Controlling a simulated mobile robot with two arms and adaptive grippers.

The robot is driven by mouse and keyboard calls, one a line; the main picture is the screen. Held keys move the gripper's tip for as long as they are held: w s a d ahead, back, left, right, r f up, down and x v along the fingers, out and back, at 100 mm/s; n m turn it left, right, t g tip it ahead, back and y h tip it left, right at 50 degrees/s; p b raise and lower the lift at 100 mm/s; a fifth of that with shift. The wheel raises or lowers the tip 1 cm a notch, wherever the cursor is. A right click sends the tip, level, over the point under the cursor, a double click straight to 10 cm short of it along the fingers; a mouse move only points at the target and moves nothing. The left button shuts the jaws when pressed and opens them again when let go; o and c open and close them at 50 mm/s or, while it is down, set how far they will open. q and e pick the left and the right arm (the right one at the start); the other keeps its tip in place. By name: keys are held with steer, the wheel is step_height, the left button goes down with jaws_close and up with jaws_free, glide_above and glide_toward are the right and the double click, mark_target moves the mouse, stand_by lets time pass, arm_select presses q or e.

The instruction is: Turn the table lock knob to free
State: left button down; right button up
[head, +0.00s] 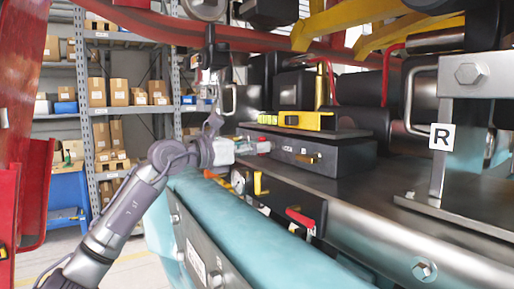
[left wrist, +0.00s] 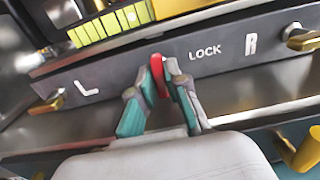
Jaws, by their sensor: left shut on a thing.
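The table lock knob (left wrist: 157,73) is a red upright tab on a dark grey panel (left wrist: 115,66), beside the word LOCK in the left wrist view. My left gripper (left wrist: 160,84) has its grey and teal fingers closed on both sides of it. In the head view the left gripper (head: 251,147) reaches in from the left to the end of the grey box (head: 335,159). The knob is small and partly hidden there. A yellow knob (left wrist: 47,105) stands by the L mark and another yellow knob (left wrist: 301,38) by the R mark. My right gripper is not in view.
A yellow level (head: 306,120) lies on top of the box. Below are a red lever (head: 300,217) and a yellow lever (head: 258,184), near a teal padded roll (head: 270,235). Shelves with cartons fill the back left.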

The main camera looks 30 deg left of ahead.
arm_select(q)
steer(key=shift+f, duration=0.2)
steer(key=c, duration=1.5)
jaws_free()
steer(key=shift+r, duration=0.1)
steer(key=v, duration=1.2)
steer(key=shift+w, duration=0.1)
steer(key=shift+r, duration=0.1)
